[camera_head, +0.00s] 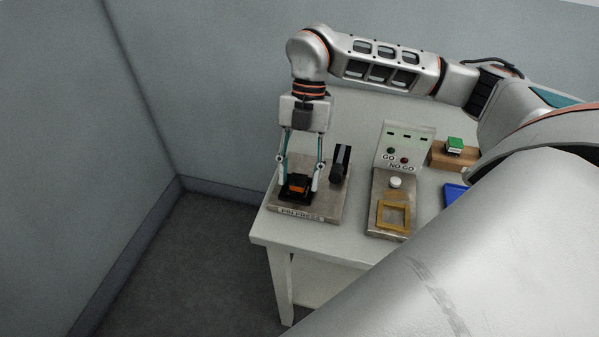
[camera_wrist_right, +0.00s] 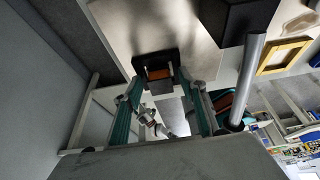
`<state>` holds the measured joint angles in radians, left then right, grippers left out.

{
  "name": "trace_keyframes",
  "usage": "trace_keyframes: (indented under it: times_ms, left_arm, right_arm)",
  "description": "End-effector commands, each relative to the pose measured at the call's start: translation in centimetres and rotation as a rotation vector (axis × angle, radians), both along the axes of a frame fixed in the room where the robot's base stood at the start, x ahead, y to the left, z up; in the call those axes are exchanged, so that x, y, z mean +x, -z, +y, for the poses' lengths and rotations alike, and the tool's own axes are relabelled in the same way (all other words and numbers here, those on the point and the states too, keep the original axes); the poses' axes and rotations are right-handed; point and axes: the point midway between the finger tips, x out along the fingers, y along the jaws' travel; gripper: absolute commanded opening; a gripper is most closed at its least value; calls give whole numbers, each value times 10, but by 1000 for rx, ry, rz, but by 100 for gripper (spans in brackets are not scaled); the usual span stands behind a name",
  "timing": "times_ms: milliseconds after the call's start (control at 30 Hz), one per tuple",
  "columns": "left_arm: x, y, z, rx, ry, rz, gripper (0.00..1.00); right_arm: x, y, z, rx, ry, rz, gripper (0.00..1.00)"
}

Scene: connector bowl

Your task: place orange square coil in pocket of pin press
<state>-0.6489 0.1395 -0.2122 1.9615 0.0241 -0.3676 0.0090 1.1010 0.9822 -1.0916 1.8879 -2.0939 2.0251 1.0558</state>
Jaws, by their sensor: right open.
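The pin press (camera_head: 331,207) is a grey plate with a "PIN PRESS" label on its front edge, at the left end of the table. A black pocket block stands on it. The orange square coil (camera_head: 297,184) sits at this block, between dark parts; I cannot tell if it is fully seated. My right gripper (camera_head: 299,180) points down over the block, open, with one finger on each side. In the right wrist view the coil (camera_wrist_right: 158,73) shows partly in the black block, between the spread fingers (camera_wrist_right: 160,98). My left gripper is out of view.
A black upright post (camera_head: 341,163) stands on the press behind the block. To the right is a GO/NO GO panel (camera_head: 404,147) with a yellow square frame (camera_head: 393,215) on its plate. A green part (camera_head: 454,145) sits on a brown block. A blue tray (camera_head: 455,195) is partly hidden by my arm.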

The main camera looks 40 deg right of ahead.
Motion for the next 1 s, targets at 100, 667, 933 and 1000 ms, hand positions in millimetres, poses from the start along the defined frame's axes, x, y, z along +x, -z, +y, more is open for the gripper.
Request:
trace_keyframes:
  times_ms: [100, 667, 933, 1000]
  left_arm:
    - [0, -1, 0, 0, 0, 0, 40]
    - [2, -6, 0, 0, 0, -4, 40]
    - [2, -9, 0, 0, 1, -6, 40]
    - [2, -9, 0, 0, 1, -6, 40]
  right_arm:
    - [0, -3, 0, 0, -1, -2, 41]
    - [25, -93, -28, 0, 2, -4, 41]
    - [30, -114, -35, 0, -1, -2, 41]
    - [30, -114, -35, 0, -1, 0, 41]
